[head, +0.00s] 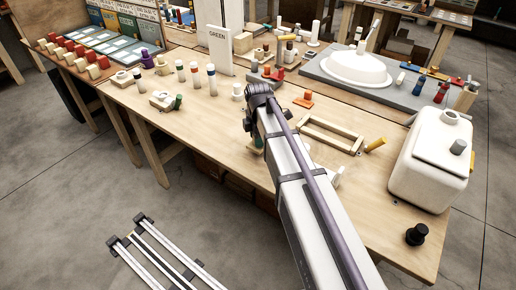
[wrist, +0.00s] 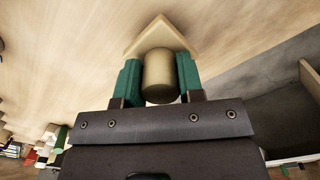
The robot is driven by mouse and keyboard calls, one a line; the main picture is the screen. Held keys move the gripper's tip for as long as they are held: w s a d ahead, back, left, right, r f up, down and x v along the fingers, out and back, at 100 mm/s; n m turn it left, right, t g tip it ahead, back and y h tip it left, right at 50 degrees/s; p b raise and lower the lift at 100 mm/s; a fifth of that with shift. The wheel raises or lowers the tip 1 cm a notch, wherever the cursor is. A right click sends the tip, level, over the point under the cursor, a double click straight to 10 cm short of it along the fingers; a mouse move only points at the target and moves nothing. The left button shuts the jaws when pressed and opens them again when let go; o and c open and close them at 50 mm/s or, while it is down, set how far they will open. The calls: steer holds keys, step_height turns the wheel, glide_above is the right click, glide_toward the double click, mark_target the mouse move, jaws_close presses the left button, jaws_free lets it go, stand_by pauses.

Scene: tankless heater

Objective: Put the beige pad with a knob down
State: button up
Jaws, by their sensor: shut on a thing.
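The beige pad (wrist: 158,35) shows in the wrist view as a flat plate with a corner pointing up the picture. Its round knob (wrist: 160,82) sits between the two teal fingers of my gripper (wrist: 158,62), which is shut on it. The pad is close to the light wooden surface; I cannot tell whether it touches it. In the head view my arm covers most of the gripper; only a bit of green shows beside the arm, and the pad is hidden.
The wooden table (head: 215,125) has free room left of my arm. A white tank (head: 432,158) stands at the right, a black knob (head: 416,234) near the front edge. Bottles (head: 211,80) stand at the left.

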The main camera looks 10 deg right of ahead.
step_height(320, 180, down, 3)
steer(key=shift+r+b, duration=0.15)
steer(key=shift+b, duration=0.35)
steer(key=shift+r+p, duration=0.3)
steer(key=shift+f, duration=0.2)
steer(key=o, duration=0.8)
steer(key=shift+o, duration=0.2)
step_height(320, 180, up, 13)
steer(key=p, duration=1.2)
steer(key=shift+f, duration=0.15)
steer(key=shift+s+f, duration=0.15)
steer(key=shift+s, duration=0.15)
steer(key=s+m, duration=1.8)
steer(key=m, duration=0.1)
steer(key=shift+s+a, duration=0.15)
steer(key=shift+s, duration=0.25)
